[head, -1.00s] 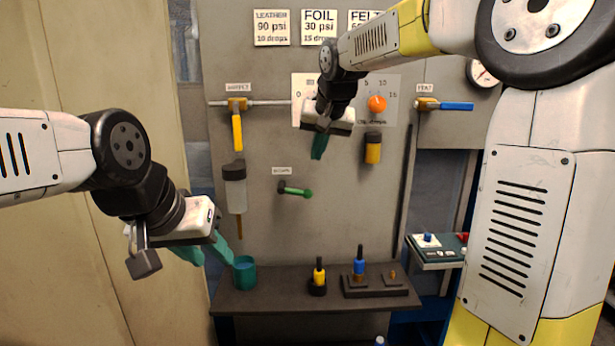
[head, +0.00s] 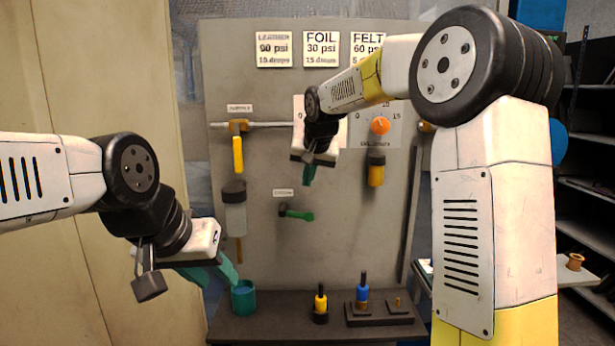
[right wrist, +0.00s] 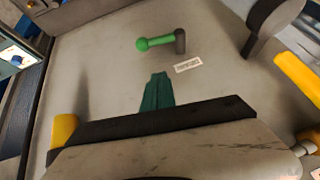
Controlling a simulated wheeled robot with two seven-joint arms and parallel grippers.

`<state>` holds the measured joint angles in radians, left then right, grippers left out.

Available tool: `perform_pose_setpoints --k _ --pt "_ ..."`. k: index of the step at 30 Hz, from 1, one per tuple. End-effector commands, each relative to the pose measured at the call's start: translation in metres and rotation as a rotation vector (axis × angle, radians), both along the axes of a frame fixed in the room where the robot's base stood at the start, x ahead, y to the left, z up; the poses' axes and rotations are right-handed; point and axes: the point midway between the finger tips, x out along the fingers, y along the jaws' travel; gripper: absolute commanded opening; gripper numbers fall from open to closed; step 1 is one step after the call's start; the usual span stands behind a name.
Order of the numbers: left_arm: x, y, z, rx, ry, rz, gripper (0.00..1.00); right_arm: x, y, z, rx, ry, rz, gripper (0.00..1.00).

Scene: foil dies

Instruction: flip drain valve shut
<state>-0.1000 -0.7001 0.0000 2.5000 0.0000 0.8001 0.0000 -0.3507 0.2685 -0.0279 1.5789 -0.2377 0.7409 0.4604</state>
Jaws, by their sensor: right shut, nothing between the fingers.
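A small valve with a green handle (head: 298,214) sits on the grey panel under a small label (head: 284,193) too blurred to read. Its handle points right in the head view. In the right wrist view the green handle (right wrist: 158,42) lies sideways, beyond my fingertips. My right gripper (head: 308,180) is shut and empty, above the valve in the head view; its teal fingers (right wrist: 157,92) point toward it, apart from it. My left gripper (head: 215,276) appears open and empty at lower left, near the teal cup.
A yellow-handled valve (head: 238,152) on a pipe and a hanging bowl (head: 235,210) are left of the green valve. An orange knob (head: 380,125) is at upper right. The teal cup (head: 244,300) and yellow (head: 320,302) and blue (head: 362,294) tools stand on the bench below.

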Motion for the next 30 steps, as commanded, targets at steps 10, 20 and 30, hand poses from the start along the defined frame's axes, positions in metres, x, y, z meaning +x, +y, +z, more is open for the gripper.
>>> perform_pose_setpoints --k 10,20,30 --pt "0.0 0.0 0.0 0.0 0.0 0.0 0.36 0.028 0.011 -0.062 -0.002 0.004 0.0 0.0" --pt "0.0 0.0 0.0 0.0 0.0 0.0 0.36 0.023 0.015 -0.085 -0.001 0.0 -0.001 0.0" --pt "0.0 0.0 0.0 0.0 0.0 0.0 0.36 0.024 0.015 -0.085 0.001 0.0 0.0 0.0"
